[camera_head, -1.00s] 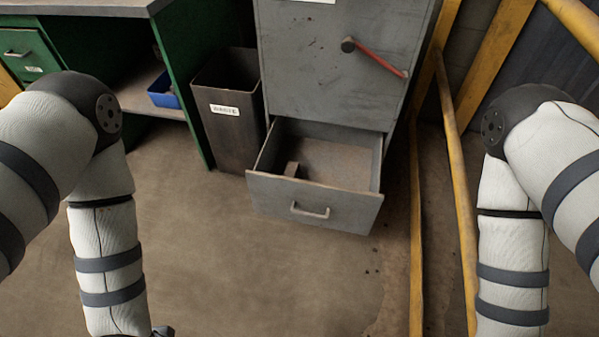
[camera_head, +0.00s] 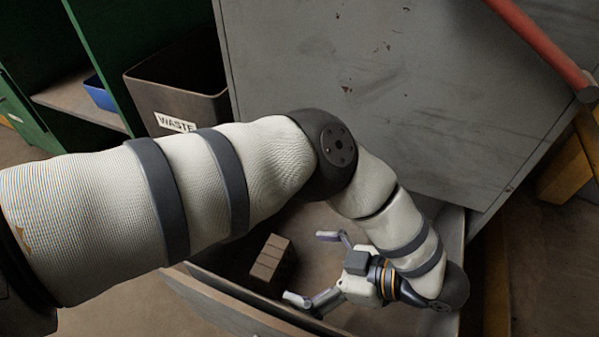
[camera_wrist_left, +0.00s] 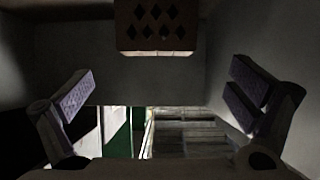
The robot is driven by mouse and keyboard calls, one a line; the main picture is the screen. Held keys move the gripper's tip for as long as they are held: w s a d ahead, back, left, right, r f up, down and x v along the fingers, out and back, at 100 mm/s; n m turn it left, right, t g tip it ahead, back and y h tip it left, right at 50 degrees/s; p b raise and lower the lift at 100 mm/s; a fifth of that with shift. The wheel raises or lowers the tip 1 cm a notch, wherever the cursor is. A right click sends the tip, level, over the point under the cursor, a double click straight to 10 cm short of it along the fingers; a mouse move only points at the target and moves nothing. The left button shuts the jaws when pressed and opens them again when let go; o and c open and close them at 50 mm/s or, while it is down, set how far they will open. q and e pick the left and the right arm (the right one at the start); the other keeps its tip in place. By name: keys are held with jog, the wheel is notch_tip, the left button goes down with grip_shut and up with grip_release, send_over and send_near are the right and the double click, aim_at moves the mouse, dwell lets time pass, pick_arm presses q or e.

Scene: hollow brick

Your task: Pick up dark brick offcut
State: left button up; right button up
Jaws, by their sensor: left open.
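A brown brick offcut (camera_head: 271,258) lies in the open drawer (camera_head: 215,302) of the grey cabinet. My left gripper (camera_head: 310,268) is inside the drawer area, to the right of the offcut, with its fingers spread and pointing left towards it. A gap shows between the fingertips and the offcut. In the left wrist view, the offcut (camera_wrist_left: 157,27) shows its face with diamond-shaped holes at the top centre, above and between the two open fingers (camera_wrist_left: 160,90). Nothing is between the fingers. My right gripper is not in view.
The grey cabinet (camera_head: 350,60) rises behind the drawer, with a red lever (camera_head: 540,42) at upper right. A bin marked WASTE (camera_head: 180,90) and a green bench with a blue tray (camera_head: 100,92) stand left. A yellow post (camera_head: 562,170) is at right.

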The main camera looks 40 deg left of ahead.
aim_at(261, 258)
pick_arm(q)
jog(key=x, duration=0.4)
jog(key=b+x, duration=0.1)
jog(key=x, duration=0.3)
jog(key=b+x, duration=0.1)
jog(key=x, duration=0.3)
jog(key=shift+w+a+f, duration=0.1)
jog(key=shift+w+f, duration=0.1)
jog(key=shift+f, duration=0.2)
jog(key=c, duration=1.4)
